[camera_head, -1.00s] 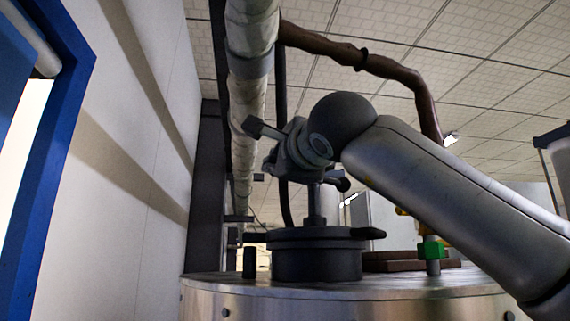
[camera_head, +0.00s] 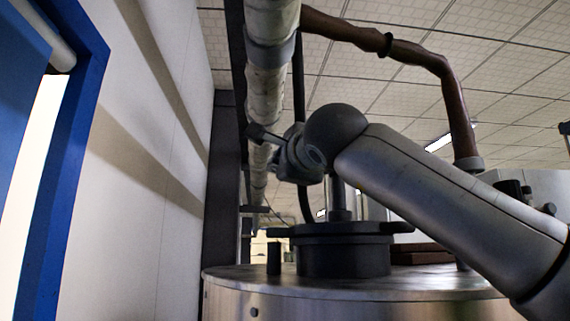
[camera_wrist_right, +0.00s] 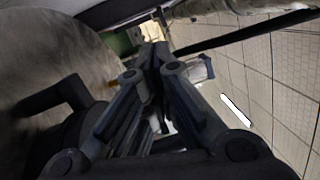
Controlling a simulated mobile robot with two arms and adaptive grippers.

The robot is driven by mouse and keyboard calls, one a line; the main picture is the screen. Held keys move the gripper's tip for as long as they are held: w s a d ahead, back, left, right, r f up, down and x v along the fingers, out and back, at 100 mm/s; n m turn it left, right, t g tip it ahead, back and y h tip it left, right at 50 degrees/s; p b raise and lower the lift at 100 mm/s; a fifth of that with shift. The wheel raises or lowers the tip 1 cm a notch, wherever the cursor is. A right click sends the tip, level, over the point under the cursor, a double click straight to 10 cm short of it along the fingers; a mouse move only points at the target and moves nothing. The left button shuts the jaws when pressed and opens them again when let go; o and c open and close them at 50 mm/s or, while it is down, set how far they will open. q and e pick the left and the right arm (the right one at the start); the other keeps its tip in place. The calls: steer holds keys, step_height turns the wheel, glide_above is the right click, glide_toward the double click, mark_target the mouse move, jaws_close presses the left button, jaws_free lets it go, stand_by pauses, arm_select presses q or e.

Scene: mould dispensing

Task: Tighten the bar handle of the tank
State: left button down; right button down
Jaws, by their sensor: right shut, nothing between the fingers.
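The tank (camera_head: 330,290) is a metal drum seen from low down, its round top level with the view. A dark round fitting (camera_head: 342,262) sits on top, with dark bar ends (camera_head: 397,228) sticking out at both sides and an upright post (camera_head: 340,195) in its middle. My right gripper (camera_head: 300,158) is above the fitting, left of the post in the picture; its fingertips are hard to make out there. In the right wrist view its fingers (camera_wrist_right: 153,55) are together and empty. A dark bent bar (camera_wrist_right: 52,100) stands over the tank top to their left. My left gripper is out of view.
A wrapped vertical pipe (camera_head: 270,60) and a brown bent pipe (camera_head: 410,72) run above and behind the tank. A pale wall (camera_head: 150,180) and a blue door frame (camera_head: 75,150) are on the left. Between wall and tank the space is narrow.

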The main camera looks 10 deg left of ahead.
steer(key=shift+a, duration=0.1)
steer(key=v, duration=1.2)
stand_by(0.4)
stand_by(0.5)
